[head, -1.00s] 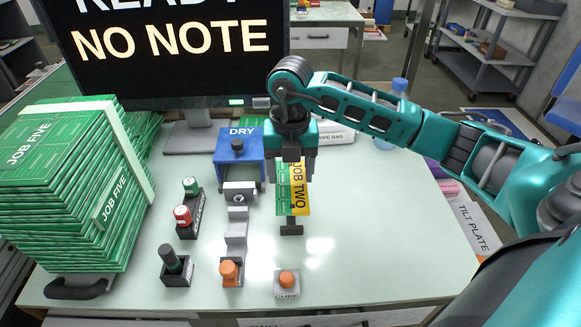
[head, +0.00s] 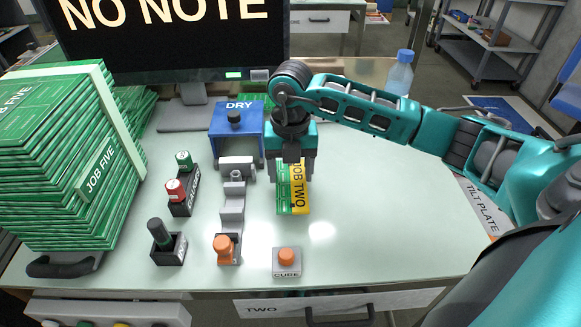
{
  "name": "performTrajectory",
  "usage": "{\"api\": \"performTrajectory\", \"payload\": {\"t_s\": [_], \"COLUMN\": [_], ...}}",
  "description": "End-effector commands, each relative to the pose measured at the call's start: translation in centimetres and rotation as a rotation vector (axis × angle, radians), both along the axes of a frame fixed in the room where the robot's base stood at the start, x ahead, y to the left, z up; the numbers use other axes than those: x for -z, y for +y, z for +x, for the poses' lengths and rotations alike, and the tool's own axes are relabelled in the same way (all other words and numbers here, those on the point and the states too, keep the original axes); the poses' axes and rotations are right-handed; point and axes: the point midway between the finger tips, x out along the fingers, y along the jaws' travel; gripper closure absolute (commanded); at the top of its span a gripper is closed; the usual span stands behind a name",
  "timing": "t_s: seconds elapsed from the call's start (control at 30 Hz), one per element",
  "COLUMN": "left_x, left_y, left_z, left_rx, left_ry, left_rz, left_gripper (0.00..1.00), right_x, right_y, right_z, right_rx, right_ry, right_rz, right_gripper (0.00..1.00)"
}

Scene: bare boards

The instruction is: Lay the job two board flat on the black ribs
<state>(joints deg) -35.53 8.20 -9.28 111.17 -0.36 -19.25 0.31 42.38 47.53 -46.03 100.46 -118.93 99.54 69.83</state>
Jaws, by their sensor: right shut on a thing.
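The job two board (head: 301,198) is green with a yellow strip reading JOB TWO. It is in the middle of the head view, and its upper end is hidden by my right gripper (head: 291,175). That gripper points down and is shut on the board. The board looks roughly level over the bench, but I cannot tell whether it touches anything below. The black ribs are not visible now; the board covers the place where a black piece showed earlier. My left gripper is not in view.
A blue DRY box (head: 237,131) and grey stepped piece (head: 233,208) stand left of the board. An orange CURE button (head: 286,256) is in front. JOB FIVE boards (head: 60,160) are piled at left. The bench (head: 400,210) is clear on the right.

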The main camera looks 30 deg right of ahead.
Motion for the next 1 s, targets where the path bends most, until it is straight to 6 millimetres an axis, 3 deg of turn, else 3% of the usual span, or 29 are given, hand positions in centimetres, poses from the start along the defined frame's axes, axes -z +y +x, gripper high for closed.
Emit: {"api": "performTrajectory", "payload": {"t_s": [0.6,0.63,0.9,1.0], "left_x": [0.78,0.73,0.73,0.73], "left_y": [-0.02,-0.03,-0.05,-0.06], "left_z": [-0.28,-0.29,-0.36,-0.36], "left_rx": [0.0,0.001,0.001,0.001], "left_ry": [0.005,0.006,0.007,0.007], "left_rz": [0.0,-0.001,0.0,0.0], "left_gripper": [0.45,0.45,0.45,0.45], "right_x": [0.88,0.81,0.78,0.78], "right_y": [-0.01,-0.01,0.0,0.0], "right_z": [0.01,0.02,0.0,0.0], "right_rx": [0.0,0.0,0.0,0.0], "right_ry": [0.0,-0.001,0.0,0.0], "right_rz": [0.0,0.001,0.0,0.0], "right_gripper": [0.66,0.33,0.07,0.05]}}
